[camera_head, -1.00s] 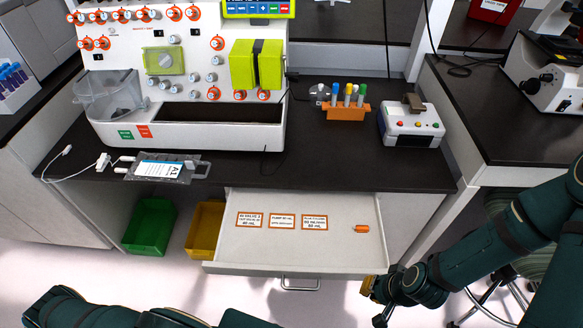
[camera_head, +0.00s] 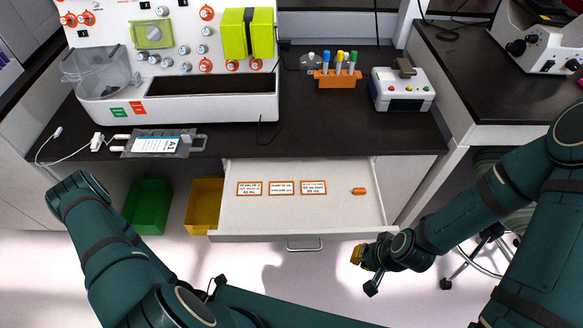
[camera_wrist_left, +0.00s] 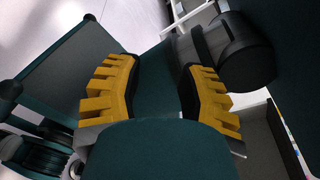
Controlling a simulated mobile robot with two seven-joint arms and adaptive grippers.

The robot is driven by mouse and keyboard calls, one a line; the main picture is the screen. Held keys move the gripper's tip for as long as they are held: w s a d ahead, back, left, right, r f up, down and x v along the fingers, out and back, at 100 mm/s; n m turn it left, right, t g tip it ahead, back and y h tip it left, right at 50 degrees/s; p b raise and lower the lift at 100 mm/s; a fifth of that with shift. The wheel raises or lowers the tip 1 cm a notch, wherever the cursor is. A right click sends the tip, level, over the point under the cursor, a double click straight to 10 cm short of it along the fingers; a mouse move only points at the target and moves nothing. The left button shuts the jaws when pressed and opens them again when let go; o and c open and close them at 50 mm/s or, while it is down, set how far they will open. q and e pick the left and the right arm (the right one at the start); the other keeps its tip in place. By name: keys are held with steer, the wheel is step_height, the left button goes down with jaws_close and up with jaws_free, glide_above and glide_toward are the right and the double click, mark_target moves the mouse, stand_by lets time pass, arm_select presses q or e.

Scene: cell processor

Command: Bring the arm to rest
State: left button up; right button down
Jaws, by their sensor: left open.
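My left arm (camera_head: 110,235) comes in from the lower left of the head view, bent, with its gripper out of that view. The left wrist view shows the left gripper (camera_wrist_left: 160,95) with its two yellow fingers apart and nothing between them but my own dark green arm parts behind. My right gripper (camera_head: 364,268) is in front of the open drawer's right corner, low over the floor. Its yellow finger pads show small, and I cannot tell whether it is open or shut.
The open drawer (camera_head: 300,215) holds labels and an orange piece (camera_head: 359,191). On the dark bench stand the cell processor (camera_head: 180,105), an orange tube rack (camera_head: 338,79) and a white device (camera_head: 403,92). Green (camera_head: 149,205) and yellow (camera_head: 203,207) bins sit below. A stool (camera_head: 490,240) stands at right.

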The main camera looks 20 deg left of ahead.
arm_select(q)
steer(key=w+a+m+g+y, duration=0.2)
steer(key=w+m+g+y, duration=0.2)
steer(key=w+m+y, duration=0.9)
steer(key=w+d+r+m+t, duration=0.5)
steer(key=w+d+r+m, duration=0.1)
steer(key=m, duration=0.6)
steer(key=shift+w+d+r+t, duration=0.2)
steer(key=shift+w+r+t, duration=0.25)
steer(key=shift+w, duration=0.4)
